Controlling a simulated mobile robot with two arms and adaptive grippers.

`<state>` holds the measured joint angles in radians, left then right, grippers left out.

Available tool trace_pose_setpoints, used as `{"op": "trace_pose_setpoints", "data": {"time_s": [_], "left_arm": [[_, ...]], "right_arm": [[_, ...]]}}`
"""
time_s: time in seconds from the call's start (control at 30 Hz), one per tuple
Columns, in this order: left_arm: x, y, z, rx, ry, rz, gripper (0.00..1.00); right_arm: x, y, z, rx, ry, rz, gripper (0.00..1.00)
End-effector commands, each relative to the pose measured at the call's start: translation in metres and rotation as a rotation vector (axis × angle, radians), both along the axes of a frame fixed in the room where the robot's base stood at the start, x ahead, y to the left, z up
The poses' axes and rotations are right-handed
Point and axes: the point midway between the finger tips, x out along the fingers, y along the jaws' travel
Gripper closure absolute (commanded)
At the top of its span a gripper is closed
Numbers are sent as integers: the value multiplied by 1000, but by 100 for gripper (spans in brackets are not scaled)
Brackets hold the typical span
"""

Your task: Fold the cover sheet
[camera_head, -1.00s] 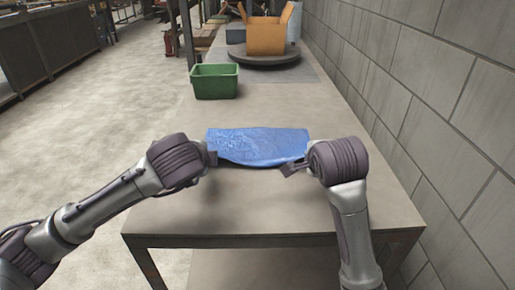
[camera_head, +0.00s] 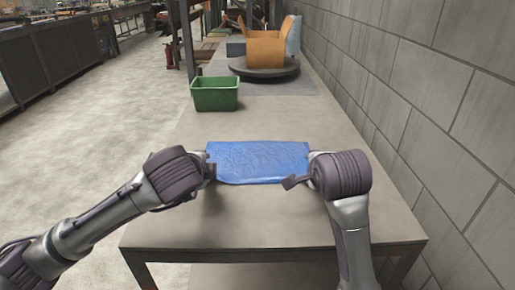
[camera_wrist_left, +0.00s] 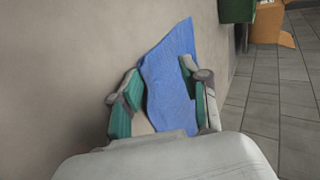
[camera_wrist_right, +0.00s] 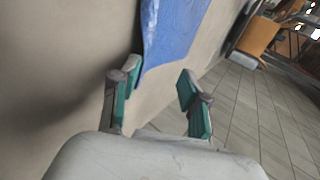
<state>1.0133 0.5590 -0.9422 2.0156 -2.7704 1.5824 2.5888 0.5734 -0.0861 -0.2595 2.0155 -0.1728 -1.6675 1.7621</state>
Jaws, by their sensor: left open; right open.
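The blue cover sheet (camera_head: 258,162) lies on the table in front of me as a wide, wrinkled strip. My left gripper (camera_head: 211,170) is at its left end, open; the left wrist view shows the sheet (camera_wrist_left: 168,85) running between the two spread fingers (camera_wrist_left: 160,103). My right gripper (camera_head: 299,176) is at its right end, also open. In the right wrist view the sheet (camera_wrist_right: 172,30) lies just beyond the fingertips (camera_wrist_right: 160,85), with a gap between the fingers. My wrists partly hide both ends of the sheet in the head view.
The sheet lies on a long grey table (camera_head: 265,222). A green bin (camera_head: 215,95) stands farther back at the left edge. An open cardboard box (camera_head: 266,51) sits on a dark round turntable (camera_head: 264,72). A block wall (camera_head: 430,110) runs along the right side.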

Motion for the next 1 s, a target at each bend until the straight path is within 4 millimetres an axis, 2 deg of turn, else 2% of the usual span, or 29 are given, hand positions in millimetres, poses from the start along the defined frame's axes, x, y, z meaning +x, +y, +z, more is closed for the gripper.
{"op": "trace_pose_setpoints", "data": {"time_s": [0.1, 0.5, 0.67, 1.0], "left_arm": [[-7, -1, 20, -3, -4, -3, 54], [-47, -1, 69, 0, -4, -2, 54], [-55, 0, 78, 0, -2, -2, 54], [-55, 0, 78, 0, 0, 0, 54]], "right_arm": [[-7, 1, 21, 4, -6, 1, 54], [-47, 0, 69, 2, -4, 1, 54], [-55, 0, 78, 0, -2, 0, 54], [-55, 0, 78, -1, 0, -1, 54]]}}
